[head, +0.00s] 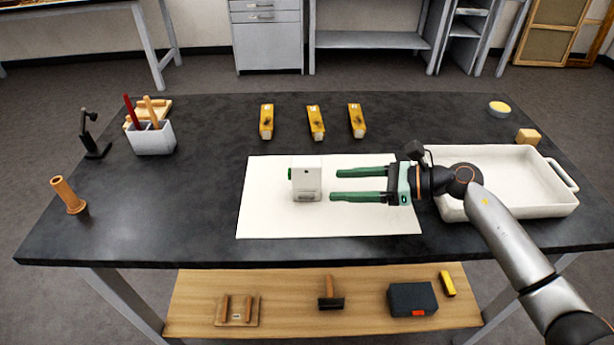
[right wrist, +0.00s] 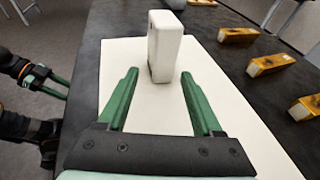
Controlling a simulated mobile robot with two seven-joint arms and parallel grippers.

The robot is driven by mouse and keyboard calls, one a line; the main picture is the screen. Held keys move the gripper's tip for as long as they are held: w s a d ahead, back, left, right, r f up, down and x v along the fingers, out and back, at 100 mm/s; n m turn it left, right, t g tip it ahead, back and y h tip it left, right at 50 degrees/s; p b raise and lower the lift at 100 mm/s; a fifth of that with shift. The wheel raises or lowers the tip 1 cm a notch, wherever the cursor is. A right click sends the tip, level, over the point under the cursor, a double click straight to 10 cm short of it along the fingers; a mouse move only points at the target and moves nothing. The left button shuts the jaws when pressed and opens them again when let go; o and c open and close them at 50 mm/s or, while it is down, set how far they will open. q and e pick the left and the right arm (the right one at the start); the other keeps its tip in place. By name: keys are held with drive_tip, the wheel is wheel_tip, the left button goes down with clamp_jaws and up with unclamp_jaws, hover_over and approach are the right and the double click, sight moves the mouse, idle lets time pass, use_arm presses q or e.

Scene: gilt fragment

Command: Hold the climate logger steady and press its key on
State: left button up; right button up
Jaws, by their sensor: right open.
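The climate logger (head: 306,183) is a small white box standing upright on the white sheet (head: 265,215). A green key (head: 291,174) shows on its left side in the head view. My right gripper (head: 335,184) is open and empty, just right of the logger and apart from it. In the right wrist view the logger (right wrist: 163,45) stands just beyond the two green fingertips, roughly between their lines; its key is hidden there. My left gripper (right wrist: 68,91) shows only at the left edge of the right wrist view, off the table's edge, with its two fingers apart.
Several yellow blocks (head: 316,122) lie behind the sheet. A white tray (head: 505,165) is at the right under my right arm. A pen holder (head: 152,139), a black stand (head: 95,148) and a wooden cylinder (head: 67,194) stand at the left. The sheet around the logger is clear.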

sight(312, 185)
drive_tip(key=b+x, duration=0.1)
drive_tip(key=x, duration=0.5)
drive_tip(key=shift+f+b, duration=0.15)
drive_tip(key=shift+b, duration=0.15)
drive_tip(key=shift+w+a+f, duration=0.1)
drive_tip(key=shift+w+a, duration=0.1)
drive_tip(key=shift+a, duration=0.15)
drive_tip(key=shift+w+a+b, duration=0.1)
drive_tip(key=shift+a+b, duration=0.2)
drive_tip(key=shift+a, duration=0.05)
use_arm(q)
drive_tip(key=shift+w+d+f, duration=0.3)
drive_tip(key=shift+d+f, duration=0.25)
drive_tip(key=shift+f, duration=0.05)
use_arm(e)
drive_tip(key=c, duration=0.8)
use_arm(q)
drive_tip(key=shift+s+a+f, duration=0.1)
drive_tip(key=shift+a, duration=0.05)
use_arm(e)
drive_tip(key=o, duration=0.9)
drive_tip(key=shift+c, duration=0.3)
